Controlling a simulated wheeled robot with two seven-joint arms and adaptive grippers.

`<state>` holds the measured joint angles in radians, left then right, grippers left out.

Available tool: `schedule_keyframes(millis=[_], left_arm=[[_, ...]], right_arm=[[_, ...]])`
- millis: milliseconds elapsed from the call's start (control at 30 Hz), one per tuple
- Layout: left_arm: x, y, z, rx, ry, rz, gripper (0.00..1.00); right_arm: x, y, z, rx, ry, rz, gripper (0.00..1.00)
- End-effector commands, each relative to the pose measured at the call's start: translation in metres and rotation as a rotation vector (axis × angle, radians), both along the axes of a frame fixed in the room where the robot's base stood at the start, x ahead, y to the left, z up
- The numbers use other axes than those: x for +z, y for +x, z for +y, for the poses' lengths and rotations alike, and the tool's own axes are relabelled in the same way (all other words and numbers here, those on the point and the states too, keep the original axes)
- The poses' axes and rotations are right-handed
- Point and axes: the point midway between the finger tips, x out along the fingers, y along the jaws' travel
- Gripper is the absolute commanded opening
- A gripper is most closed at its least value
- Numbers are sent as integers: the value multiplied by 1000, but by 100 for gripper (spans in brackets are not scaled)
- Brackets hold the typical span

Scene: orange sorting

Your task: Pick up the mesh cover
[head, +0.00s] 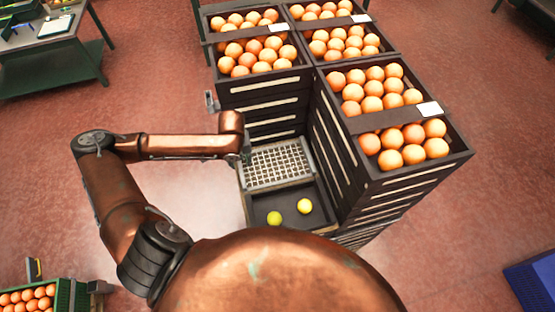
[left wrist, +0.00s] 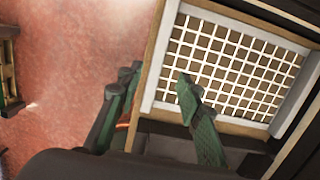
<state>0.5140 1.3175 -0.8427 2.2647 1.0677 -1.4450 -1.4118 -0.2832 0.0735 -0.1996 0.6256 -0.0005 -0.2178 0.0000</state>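The mesh cover (head: 278,164), a pale grid in a light grey frame, lies over the far part of a low crate (head: 243,205) in the head view. It fills much of the left wrist view (left wrist: 236,62). My left gripper (head: 246,152) is at the cover's left edge. In the left wrist view its green fingers (left wrist: 158,80) are apart, one outside the crate's left side and the other over the cover's edge. Whether they touch it cannot be told. My right gripper is not in view.
Two yellow-green fruits (head: 290,212) lie in the crate's uncovered near part. Tall dark crates of oranges (head: 340,160) stand close behind and to the right. A blue bin (head: 532,282) is at the lower right. The red floor to the left is mostly free.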

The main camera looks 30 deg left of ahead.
Motion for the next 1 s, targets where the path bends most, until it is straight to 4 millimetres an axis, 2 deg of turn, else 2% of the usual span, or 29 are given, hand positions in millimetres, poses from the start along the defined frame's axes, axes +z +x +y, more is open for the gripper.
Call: schedule_keyframes(millis=[100, 267, 433, 600, 667, 767, 1000], left_arm=[[-15, -1, 3, 7, -3, 2, 33], [-34, 2, 7, 11, -2, 2, 33], [-57, 6, 10, 9, -2, 1, 33], [-65, 9, 10, 8, -1, -1, 33], [-64, 9, 10, 7, -1, -2, 33], [-64, 9, 10, 6, -1, -1, 33], [-64, 9, 9, 6, -1, -1, 18]], right_arm=[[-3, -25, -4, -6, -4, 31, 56], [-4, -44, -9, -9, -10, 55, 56], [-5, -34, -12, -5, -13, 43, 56], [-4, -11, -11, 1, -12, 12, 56], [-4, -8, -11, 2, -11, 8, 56], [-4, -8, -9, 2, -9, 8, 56], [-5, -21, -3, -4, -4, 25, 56]])
